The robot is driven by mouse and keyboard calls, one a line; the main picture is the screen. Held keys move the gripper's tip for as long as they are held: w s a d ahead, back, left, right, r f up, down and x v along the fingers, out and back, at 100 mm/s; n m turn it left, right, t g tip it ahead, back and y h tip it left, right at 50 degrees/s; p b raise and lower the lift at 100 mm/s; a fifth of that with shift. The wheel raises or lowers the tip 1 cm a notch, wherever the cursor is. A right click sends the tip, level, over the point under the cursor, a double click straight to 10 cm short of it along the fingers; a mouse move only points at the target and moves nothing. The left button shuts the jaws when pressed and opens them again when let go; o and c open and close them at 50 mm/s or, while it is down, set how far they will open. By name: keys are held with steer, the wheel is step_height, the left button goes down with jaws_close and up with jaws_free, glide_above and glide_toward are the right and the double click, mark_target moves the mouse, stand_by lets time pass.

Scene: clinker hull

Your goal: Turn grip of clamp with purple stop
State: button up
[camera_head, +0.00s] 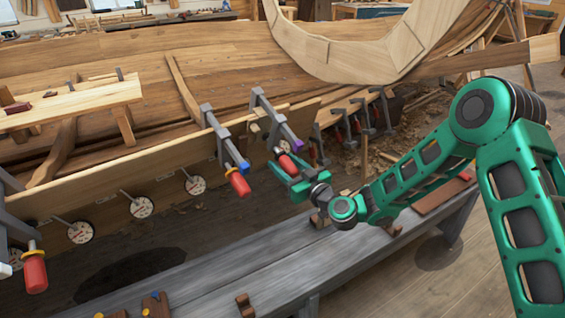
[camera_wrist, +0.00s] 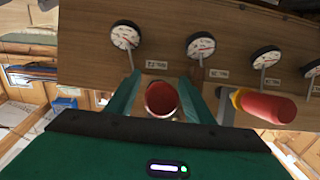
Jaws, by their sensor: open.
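The clamp with the purple stop (camera_head: 297,145) is a grey bar clamp on the hull plank, right of centre in the head view. Its red grip (camera_head: 288,164) hangs below the bar and is partly covered by my gripper. My green gripper (camera_head: 288,174) is at this grip. In the wrist view my gripper (camera_wrist: 161,95) is open, one finger on each side of a red grip (camera_wrist: 162,99) seen end-on. Gaps show between the grip and both fingers. The purple stop cannot be made out in the wrist view.
A neighbouring clamp with a blue stop (camera_head: 244,166) and red grip (camera_head: 239,183) stands just left. Round dials (camera_head: 142,207) line the plank (camera_head: 110,190). A grey bench (camera_head: 230,270) runs below. More clamps (camera_head: 367,120) stand to the right.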

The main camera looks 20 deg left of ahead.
steer(key=shift+x, duration=0.95)
steer(key=c, duration=1)
steer(key=shift+c, duration=0.2)
steer(key=m+g, duration=0.1)
steer(key=m+g+y, duration=0.1)
steer(key=shift+s+m+y, duration=0.2)
steer(key=shift+m+y, duration=0.1)
steer(key=shift+m, duration=0.1)
steer(key=shift+s+a+r+m+g+y, duration=0.1)
steer(key=shift+m+g+y, duration=0.25)
steer(key=shift+m, duration=0.25)
steer(key=shift+s+a+m+g+y, duration=0.15)
steer(key=shift+m+g+y, duration=0.1)
steer(key=shift+m+g, duration=0.3)
steer(key=shift+d, duration=0.1)
